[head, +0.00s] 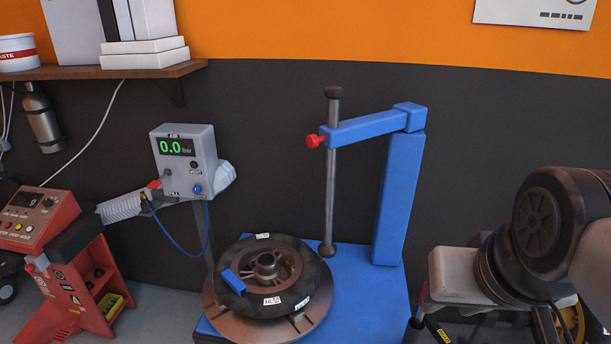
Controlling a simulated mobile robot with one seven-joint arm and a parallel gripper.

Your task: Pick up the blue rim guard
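The blue rim guard (233,281) is a small blue block at the left edge of a black tyre (291,294). It looks to rest on the tyre's upper side near the rim. The tyre and its wheel lie flat on a round metal turntable (237,325) of the blue tyre machine (370,300). Part of my arm shows at the far right, well apart from the rim guard. I cannot make out my gripper's fingers in this view.
The machine's blue post (399,195) and vertical metal rod (332,180) stand behind and right of the wheel. A grey inflator box (184,160) with a blue hose is behind left. A red device (38,220) stands far left. A shelf (100,72) hangs above.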

